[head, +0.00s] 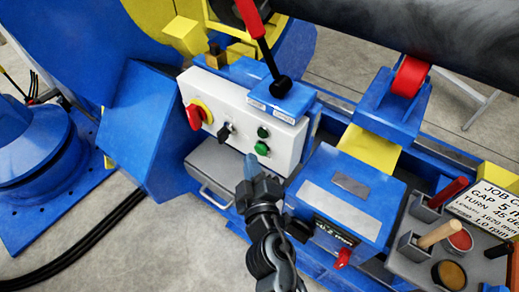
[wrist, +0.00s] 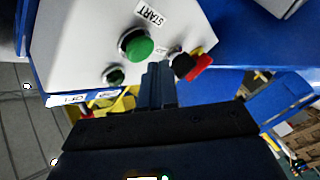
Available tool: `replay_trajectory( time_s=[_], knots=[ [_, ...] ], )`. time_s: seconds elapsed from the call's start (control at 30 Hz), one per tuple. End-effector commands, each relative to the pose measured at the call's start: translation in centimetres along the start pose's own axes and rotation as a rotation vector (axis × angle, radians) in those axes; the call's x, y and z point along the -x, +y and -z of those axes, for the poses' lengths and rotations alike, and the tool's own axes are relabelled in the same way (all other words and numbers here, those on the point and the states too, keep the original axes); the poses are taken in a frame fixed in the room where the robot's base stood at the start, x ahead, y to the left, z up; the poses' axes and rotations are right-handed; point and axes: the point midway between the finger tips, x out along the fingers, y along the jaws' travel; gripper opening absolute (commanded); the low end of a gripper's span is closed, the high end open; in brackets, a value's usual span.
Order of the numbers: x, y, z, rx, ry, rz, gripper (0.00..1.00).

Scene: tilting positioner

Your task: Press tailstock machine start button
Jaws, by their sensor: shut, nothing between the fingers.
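The white control box (head: 228,105) carries two green buttons or lamps on its front, an upper one (head: 263,132) and a lower one (head: 262,148). In the wrist view a large green button (wrist: 137,46) has a START label (wrist: 151,16) beside it. A smaller dark green round part (wrist: 114,75) sits lower left of it. My gripper (head: 250,162) is shut and empty. Its fingertips point at the box face, just below and left of the lower green button in the head view. In the wrist view the fingertips (wrist: 157,72) appear right below the START button; contact cannot be told.
A red knob on yellow (head: 196,115) and a black switch (head: 225,132) are on the same box face. A red-handled lever (head: 262,45) rises above the box. A blue box (head: 345,195) and a tool tray (head: 425,255) stand to the right.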

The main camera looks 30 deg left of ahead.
Motion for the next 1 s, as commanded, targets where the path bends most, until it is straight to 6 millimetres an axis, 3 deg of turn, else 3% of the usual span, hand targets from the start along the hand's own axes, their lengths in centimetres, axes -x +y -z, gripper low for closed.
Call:
replay_trajectory(
  time_s=[1.0],
  knots=[
    [-0.77, 0.60, -0.52, 0.000, 0.000, 0.000, 0.00]
  ],
)
